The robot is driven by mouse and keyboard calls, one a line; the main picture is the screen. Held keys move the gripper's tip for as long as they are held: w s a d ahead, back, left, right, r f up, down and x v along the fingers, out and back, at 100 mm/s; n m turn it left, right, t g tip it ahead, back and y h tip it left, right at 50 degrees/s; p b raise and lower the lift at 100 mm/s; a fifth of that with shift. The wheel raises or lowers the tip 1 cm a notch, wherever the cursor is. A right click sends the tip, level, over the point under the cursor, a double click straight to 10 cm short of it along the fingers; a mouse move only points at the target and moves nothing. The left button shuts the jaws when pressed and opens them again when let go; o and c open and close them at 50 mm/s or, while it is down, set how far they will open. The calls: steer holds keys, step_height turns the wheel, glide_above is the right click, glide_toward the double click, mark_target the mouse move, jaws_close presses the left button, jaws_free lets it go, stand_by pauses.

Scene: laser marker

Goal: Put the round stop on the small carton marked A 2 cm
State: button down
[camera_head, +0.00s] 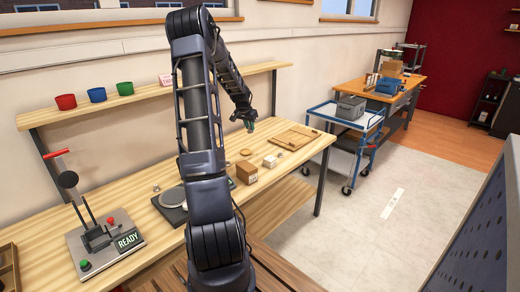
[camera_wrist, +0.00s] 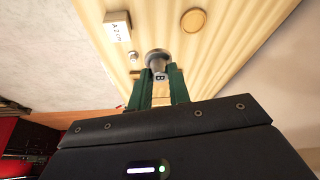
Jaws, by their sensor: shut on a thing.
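My gripper (camera_wrist: 159,84) is shut on a grey round-headed piece (camera_wrist: 158,56) with a white tag marked B. In the head view my gripper (camera_head: 247,122) is above the far part of the bench. The small carton marked A 2 cm (camera_wrist: 117,27) stands upper left of the held piece in the wrist view, apart from it. A small pale box (camera_head: 270,161) on the bench in the head view seems to be this carton; its marking is too small to read there. I cannot tell for certain that the held piece is the round stop.
A flat round wooden disc (camera_wrist: 193,20) and a small silver knob (camera_wrist: 133,57) lie near the carton. A brown box (camera_head: 246,173) and a wooden tray (camera_head: 310,132) are on the bench. A press (camera_head: 105,240) stands at the near left. A blue trolley (camera_head: 345,118) stands beyond the bench.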

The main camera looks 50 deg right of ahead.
step_height(320, 180, up, 4)
glide_above(271, 158)
steer(key=a, duration=0.2)
steer(key=f, duration=1.9)
steer(key=shift+d+f, duration=0.3)
steer(key=shift+f, duration=0.15)
steer(key=c, duration=1.3)
jaws_free()
steer(key=v, duration=1.2)
steer(key=shift+s+a+r, duration=0.1)
steer(key=shift+a+r, duration=0.05)
steer(key=shift+r, duration=0.05)
